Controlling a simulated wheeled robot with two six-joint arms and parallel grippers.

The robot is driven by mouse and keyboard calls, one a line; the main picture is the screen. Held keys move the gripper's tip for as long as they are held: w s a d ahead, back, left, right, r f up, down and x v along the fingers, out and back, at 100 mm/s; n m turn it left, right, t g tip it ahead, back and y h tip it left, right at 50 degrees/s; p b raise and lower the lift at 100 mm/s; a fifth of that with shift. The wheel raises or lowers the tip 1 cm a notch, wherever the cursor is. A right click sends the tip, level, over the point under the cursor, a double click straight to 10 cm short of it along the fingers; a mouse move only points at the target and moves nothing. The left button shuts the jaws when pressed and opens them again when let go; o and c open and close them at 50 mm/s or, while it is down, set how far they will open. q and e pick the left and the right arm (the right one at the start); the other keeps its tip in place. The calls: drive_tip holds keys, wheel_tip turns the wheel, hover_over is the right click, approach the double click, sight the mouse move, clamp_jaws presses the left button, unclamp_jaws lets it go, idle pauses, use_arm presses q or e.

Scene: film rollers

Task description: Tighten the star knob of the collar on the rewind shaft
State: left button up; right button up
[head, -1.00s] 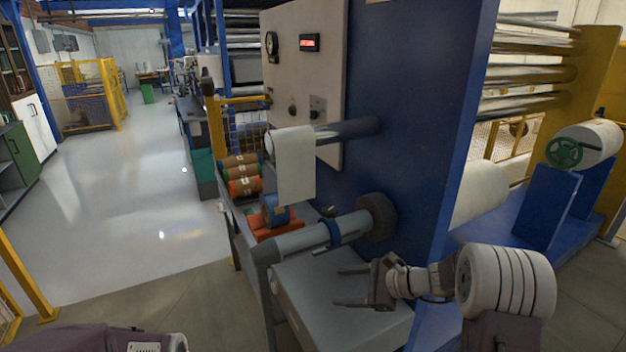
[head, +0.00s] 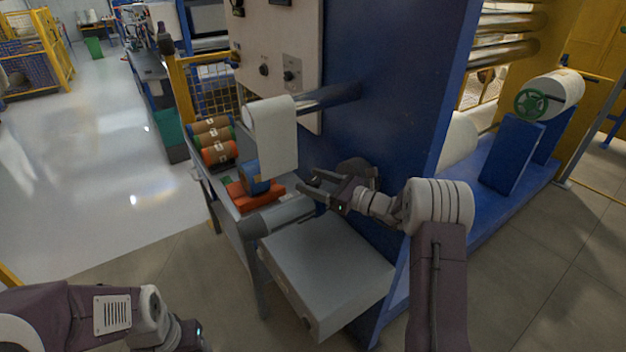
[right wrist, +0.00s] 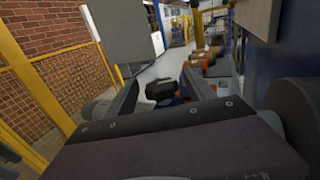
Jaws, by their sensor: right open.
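The grey rewind shaft (head: 277,217) runs from lower left toward the dark round flange (head: 357,168) at the blue machine wall. My right gripper (head: 307,186) is open, above the shaft near its flange end, and covers the blue collar in the head view. In the right wrist view a black knob-like part (right wrist: 161,92) shows between the open fingers of my right gripper (right wrist: 165,98). It looks like the star knob; I cannot tell whether the fingers touch it. My left gripper is out of view; only my left arm shows.
A grey box-shaped cabinet (head: 325,258) stands below the shaft. A white roll with a hanging sheet (head: 272,135) is above it, close to my right gripper. Brown rolls with coloured ends (head: 218,143) lie on the bench at left. Open floor lies at far left.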

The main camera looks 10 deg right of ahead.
drive_tip(key=shift+w+a, duration=0.1)
drive_tip(key=shift+w, duration=0.05)
drive_tip(key=shift+c, duration=0.6)
clamp_jaws()
drive_tip(key=m+t+h+b, duration=0.1)
drive_tip(key=h+b, duration=0.1)
drive_tip(key=b, duration=0.1)
drive_tip(key=m+t+h+b, duration=0.2)
drive_tip(key=b, duration=0.1)
drive_tip(key=shift+a+f, duration=0.15)
drive_tip(key=shift+f, duration=0.2)
drive_tip(key=shift+r+m+t+h, duration=0.3)
drive_tip(key=shift+m+h, duration=0.3)
drive_tip(key=shift+h, duration=0.2)
drive_tip(key=shift+o, duration=0.6)
unclamp_jaws()
drive_tip(key=shift+d, duration=0.2)
